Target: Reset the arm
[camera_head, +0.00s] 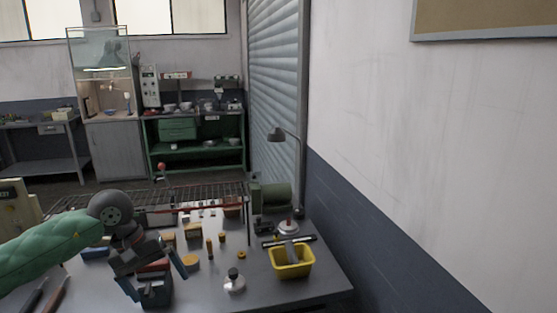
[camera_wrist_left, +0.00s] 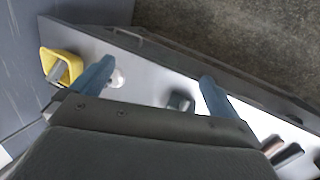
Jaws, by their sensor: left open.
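My left gripper (camera_head: 153,277) hangs above the front left of the grey work table (camera_head: 317,284), its blue fingers spread apart. My left wrist view also shows the left gripper (camera_wrist_left: 152,83), open, with nothing held between the fingers. A small dark block (camera_wrist_left: 180,101) lies on the table below, apart from the fingers. In the head view a dark block (camera_head: 156,293) shows between the fingers from this angle; I cannot tell its distance from them. My right gripper is not in view.
A yellow bin (camera_head: 291,269) with a grey item in it stands at the table's right; it also shows in the wrist view (camera_wrist_left: 73,68). A silver dark-topped object (camera_head: 234,284), a lamp (camera_head: 289,228), small parts and a wire rack (camera_head: 150,195) surround the work area.

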